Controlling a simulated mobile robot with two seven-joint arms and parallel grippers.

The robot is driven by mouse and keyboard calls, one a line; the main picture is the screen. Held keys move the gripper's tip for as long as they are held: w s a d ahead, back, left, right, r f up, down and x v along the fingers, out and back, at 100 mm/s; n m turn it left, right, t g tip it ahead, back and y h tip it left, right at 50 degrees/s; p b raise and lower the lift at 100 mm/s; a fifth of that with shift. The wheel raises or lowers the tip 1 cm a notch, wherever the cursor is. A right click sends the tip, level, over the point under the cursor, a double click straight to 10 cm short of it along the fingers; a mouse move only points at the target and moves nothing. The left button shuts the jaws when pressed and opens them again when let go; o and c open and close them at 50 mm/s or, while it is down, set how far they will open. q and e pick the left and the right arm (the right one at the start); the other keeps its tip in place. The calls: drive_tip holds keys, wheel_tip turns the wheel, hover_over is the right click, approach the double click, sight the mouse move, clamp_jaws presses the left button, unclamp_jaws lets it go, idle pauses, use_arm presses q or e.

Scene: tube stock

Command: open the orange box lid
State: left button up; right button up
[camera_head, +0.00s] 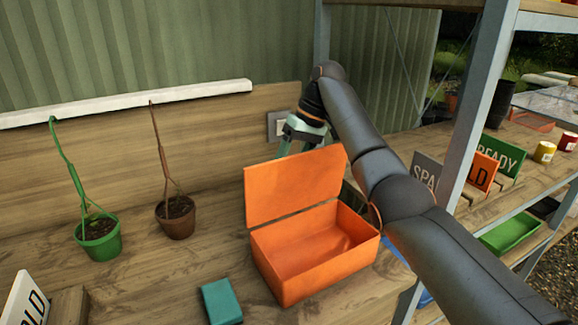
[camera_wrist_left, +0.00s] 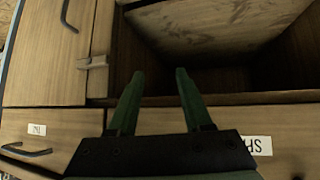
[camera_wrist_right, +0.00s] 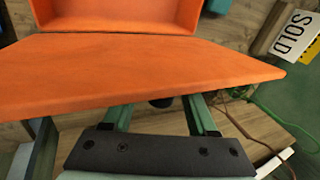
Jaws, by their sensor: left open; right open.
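The orange box (camera_head: 315,250) stands on the wooden bench with its inside in view and empty. Its orange lid (camera_head: 293,186) stands up, roughly upright, at the back edge of the box. My right gripper (camera_head: 296,150) is behind the lid, its fingers partly hidden. In the right wrist view the lid (camera_wrist_right: 150,75) stretches across the picture, covering the tips of my right gripper (camera_wrist_right: 155,110). The gripper is open; I cannot tell whether it touches the lid. My left gripper (camera_wrist_left: 153,80) is open and empty in front of wooden drawers, and is not in the head view.
A teal block (camera_head: 221,302) lies left of the box. A green pot (camera_head: 98,236) and a brown pot (camera_head: 176,216) with plants stand farther left. A metal shelf post (camera_head: 478,110) rises at the right. A wall socket (camera_head: 281,127) is behind my right gripper.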

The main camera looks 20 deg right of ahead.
drive_tip(key=p+v, duration=0.5)
drive_tip(key=v, duration=0.7)
drive_tip(key=shift+r+p, duration=0.25)
drive_tip(key=shift+p, duration=0.1)
drive_tip(key=shift+d+f, duration=0.1)
